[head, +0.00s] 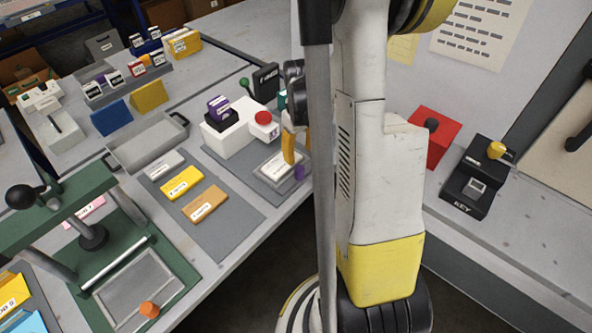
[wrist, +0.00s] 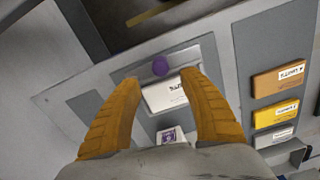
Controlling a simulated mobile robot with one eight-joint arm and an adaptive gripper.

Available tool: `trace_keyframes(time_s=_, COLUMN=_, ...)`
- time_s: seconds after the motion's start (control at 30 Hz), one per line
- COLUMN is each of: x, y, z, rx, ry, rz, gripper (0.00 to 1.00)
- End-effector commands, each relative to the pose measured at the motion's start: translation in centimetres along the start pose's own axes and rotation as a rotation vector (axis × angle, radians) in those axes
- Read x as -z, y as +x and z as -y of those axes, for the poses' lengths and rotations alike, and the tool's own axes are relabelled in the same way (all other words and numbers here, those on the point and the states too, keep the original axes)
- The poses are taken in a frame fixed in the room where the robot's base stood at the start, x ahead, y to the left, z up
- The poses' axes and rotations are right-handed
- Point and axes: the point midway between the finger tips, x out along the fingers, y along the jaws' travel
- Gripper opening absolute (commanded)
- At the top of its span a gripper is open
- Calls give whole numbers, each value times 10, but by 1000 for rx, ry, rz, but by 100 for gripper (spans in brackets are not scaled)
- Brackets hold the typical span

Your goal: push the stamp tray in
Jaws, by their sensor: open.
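The stamp machine (head: 232,138) is a white block with a purple stamp block (head: 218,107) and a red button (head: 263,117). Its grey stamp tray (head: 270,182) sticks out at the front, with a white labelled card (head: 282,162) lying on it. A purple knob (head: 299,173) is at the tray's outer end. In the wrist view, the knob (wrist: 160,66) and the card (wrist: 164,95) show between my gripper's (wrist: 160,78) two yellow fingers, which are spread apart and empty. My gripper hangs over the tray; whether it touches the knob I cannot tell. My arm partly hides this area in the head view.
White, yellow and orange labelled blocks (head: 182,183) lie on a grey mat left of the tray. A green press (head: 90,235) stands at front left, an empty grey tray (head: 150,143) behind the mat. A red box (head: 434,137) and black KEY device (head: 474,185) stand at right.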

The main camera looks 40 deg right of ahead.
Motion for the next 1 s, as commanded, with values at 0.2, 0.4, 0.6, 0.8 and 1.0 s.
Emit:
trace_keyframes(time_s=0.2, x=0, y=49, z=0, rx=0, ry=0, rz=-1, gripper=50)
trace_keyframes(time_s=0.4, x=0, y=74, z=0, rx=-1, ry=0, rz=-1, gripper=50)
trace_keyframes(time_s=0.6, x=0, y=79, z=0, rx=-1, ry=0, rz=-1, gripper=50)
trace_keyframes(time_s=0.8, x=0, y=78, z=0, rx=-1, ry=0, rz=-1, gripper=46)
trace_keyframes(time_s=1.0, x=0, y=78, z=0, rx=-1, ry=0, rz=-1, gripper=0)
